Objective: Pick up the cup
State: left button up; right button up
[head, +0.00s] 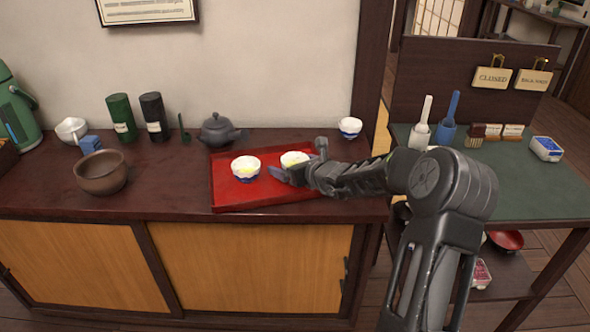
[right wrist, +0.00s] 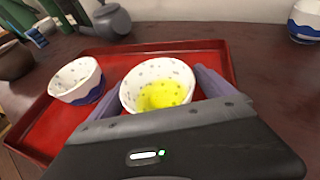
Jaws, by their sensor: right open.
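Two white cups with blue bases stand on a red tray (head: 230,197) on the dark counter. The left cup (head: 245,170) is upright on the tray. The right cup (head: 294,159) has a yellow inside and is partly hidden by my right gripper (head: 298,160) in the head view. In the right wrist view this cup (right wrist: 158,84) sits between the two open fingers (right wrist: 160,97), one on each side. A third cup (head: 350,127) stands off the tray at the back right. My left gripper is not in view.
A dark teapot (head: 217,130) stands behind the tray. A brown bowl (head: 101,173), green canister (head: 121,118) and black canister (head: 153,116) are to the left. A green table (head: 545,196) with brushes and small boxes is at right. The counter's front edge is clear.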

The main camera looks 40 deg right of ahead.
jog(key=shift+w+f, duration=0.1)
jog(key=shift+w, duration=0.15)
dwell(0.4)
jog(key=c, duration=1.6)
jog(key=shift+r, duration=0.25)
jog(key=shift+r+p, duration=0.9)
jog(key=shift+r, duration=1.3)
jog(key=shift+r+p, duration=1.2)
jog(key=shift+r, duration=1.4)
